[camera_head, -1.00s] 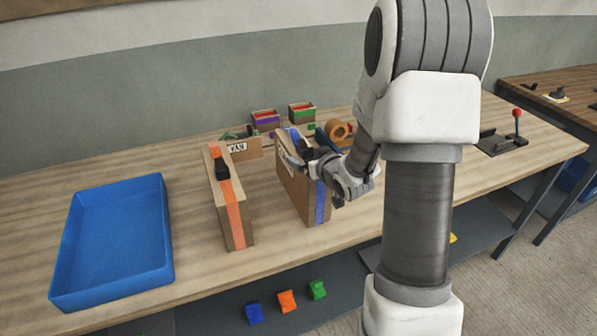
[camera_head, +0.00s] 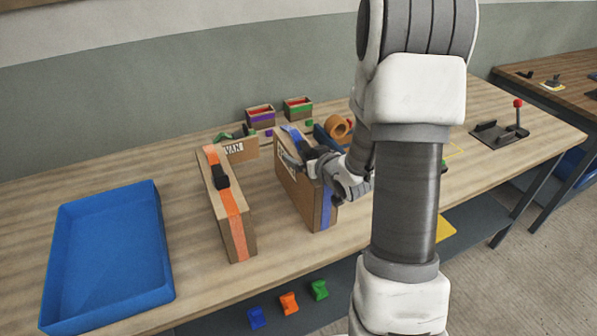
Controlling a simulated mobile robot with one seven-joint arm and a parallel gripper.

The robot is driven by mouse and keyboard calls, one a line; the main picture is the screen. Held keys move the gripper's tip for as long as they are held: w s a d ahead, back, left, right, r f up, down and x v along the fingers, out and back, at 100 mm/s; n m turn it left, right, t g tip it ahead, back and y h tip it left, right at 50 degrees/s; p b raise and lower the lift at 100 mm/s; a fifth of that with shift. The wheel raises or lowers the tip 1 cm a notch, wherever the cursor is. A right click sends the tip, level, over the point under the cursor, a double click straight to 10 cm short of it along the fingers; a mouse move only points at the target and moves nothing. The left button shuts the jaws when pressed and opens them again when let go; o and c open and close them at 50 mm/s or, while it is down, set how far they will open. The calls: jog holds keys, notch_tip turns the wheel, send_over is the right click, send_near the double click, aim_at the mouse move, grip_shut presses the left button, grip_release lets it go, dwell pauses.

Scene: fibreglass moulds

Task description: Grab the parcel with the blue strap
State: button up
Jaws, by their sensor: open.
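The parcel with the blue strap (camera_head: 292,192) is an upright cardboard box on the wooden table, in the middle of the head view. Its blue strap (camera_head: 327,208) runs down the near end and over the top. My gripper (camera_head: 300,160) is open at the top of this parcel, by its upper right side. The gripper and wrist cover part of the parcel's top and handle. I cannot tell whether the fingers touch it. A similar parcel with an orange strap (camera_head: 239,222) and a black handle stands upright to the left, apart from the gripper.
A blue tray (camera_head: 108,300) lies at the left of the table (camera_head: 190,172). Behind the parcels are a cardboard box marked VAN (camera_head: 238,150), small bins (camera_head: 260,117) and an orange tape roll (camera_head: 338,127). A red-knobbed lever (camera_head: 517,115) stands at the right. Coloured blocks (camera_head: 289,303) sit below the table edge.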

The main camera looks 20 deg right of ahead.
jog(key=shift+w+f, duration=0.1)
jog(key=shift+w, duration=0.1)
grip_shut()
dwell(0.6)
